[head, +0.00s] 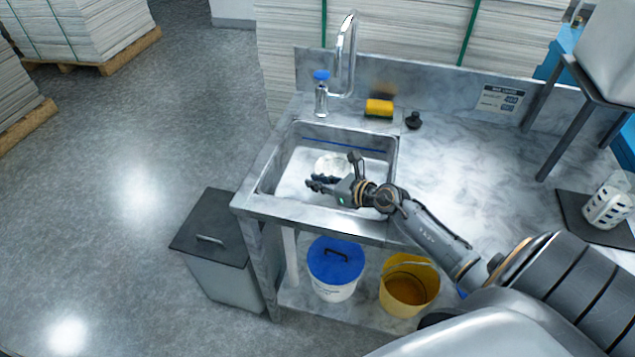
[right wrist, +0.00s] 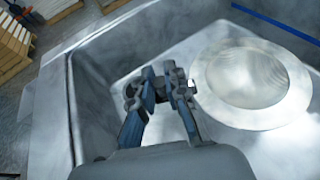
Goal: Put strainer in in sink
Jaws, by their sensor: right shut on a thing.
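The strainer, a pale round disc with a wide rim and a mesh-like centre, shows in the head view (head: 333,164) over the sink's basin, and large at the right of the right wrist view (right wrist: 252,78). The steel sink (head: 270,178) is set into the left end of the counter. My right gripper (head: 320,182) reaches into the basin from the right. In the right wrist view its fingertips (right wrist: 162,88) are close together at the strainer's left rim, shut on it. Whether the strainer touches the basin floor is hard to tell. My left gripper is not in view.
A tap (head: 345,60), a blue-topped bottle (head: 321,95), a yellow sponge (head: 379,108) and a black stopper (head: 413,120) stand behind the basin. Below are a blue-lidded bucket (head: 335,268) and a yellow bucket (head: 408,286). The counter right of the sink is mostly clear.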

